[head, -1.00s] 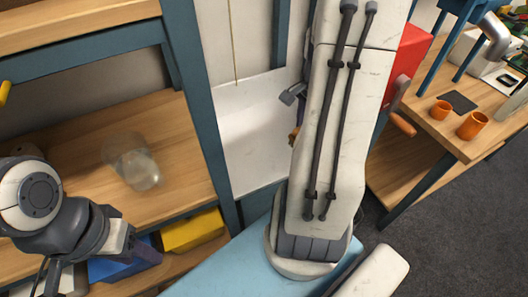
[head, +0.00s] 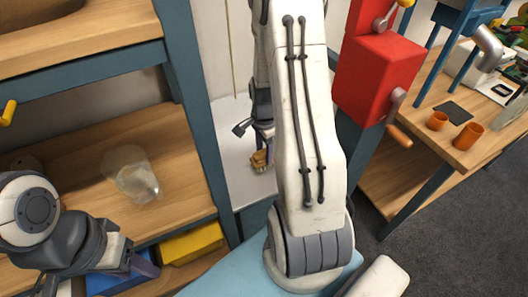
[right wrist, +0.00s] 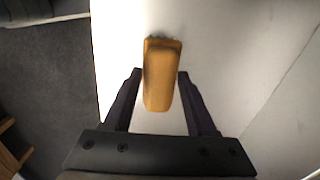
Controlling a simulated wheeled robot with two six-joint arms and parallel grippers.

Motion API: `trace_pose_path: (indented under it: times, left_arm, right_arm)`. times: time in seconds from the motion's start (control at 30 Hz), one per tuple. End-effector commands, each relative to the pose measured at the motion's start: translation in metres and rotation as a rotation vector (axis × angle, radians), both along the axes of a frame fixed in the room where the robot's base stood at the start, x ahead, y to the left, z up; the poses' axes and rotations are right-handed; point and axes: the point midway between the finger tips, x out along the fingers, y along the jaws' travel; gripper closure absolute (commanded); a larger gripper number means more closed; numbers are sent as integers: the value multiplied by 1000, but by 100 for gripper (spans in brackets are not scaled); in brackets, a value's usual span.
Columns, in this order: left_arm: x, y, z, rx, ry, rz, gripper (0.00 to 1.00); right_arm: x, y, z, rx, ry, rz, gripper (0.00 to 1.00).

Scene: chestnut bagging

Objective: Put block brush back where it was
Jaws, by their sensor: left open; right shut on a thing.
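The block brush (right wrist: 162,80) is an orange-brown block with dark bristles at its far end in the right wrist view. My right gripper (right wrist: 160,76) is shut on it, one dark finger on each side. In the head view the brush (head: 260,160) shows low beside my right arm, over a white surface (head: 235,150); I cannot tell whether it touches that surface. My right gripper (head: 262,138) is partly hidden there by the arm. My left gripper (head: 124,262) is open and empty at the lower left, its fingers hard to make out.
A wooden shelf with blue posts (head: 195,110) stands at left, holding a clear container (head: 132,175). A yellow bin (head: 192,242) and a blue bin (head: 125,280) sit below. A red cranked box (head: 378,80) and a table with orange cups (head: 468,136) are at right.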

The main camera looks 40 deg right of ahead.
Motion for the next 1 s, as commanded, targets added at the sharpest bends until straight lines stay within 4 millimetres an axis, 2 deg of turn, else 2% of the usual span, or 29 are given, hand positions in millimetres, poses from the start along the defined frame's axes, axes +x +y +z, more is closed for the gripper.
trace_pose_path:
  times: [0.03,0.37,0.4,0.47,0.5,0.77,0.9,1.0]
  left_arm:
    - [0,0,5,0,0,0,50]
    - [0,0,4,0,0,0,50]
    - [0,0,4,0,0,0,50]
    - [0,0,4,-1,-1,0,50]
    - [0,0,4,-1,-1,0,50]
    - [0,0,4,0,0,0,50]
    - [0,0,-4,0,0,0,50]
    - [0,0,-2,0,0,0,50]
  right_arm:
    - [0,0,-2,1,1,0,88]
    - [0,-1,-7,-1,-2,0,88]
    - [0,-1,-8,-1,-1,0,39]
    - [0,-1,-7,-1,-1,0,16]
    - [0,-1,-7,-1,-1,0,13]
    - [0,0,-8,-1,-1,0,13]
    - [0,0,-13,-1,-2,0,13]
    - [1,-1,5,-4,-6,0,13]
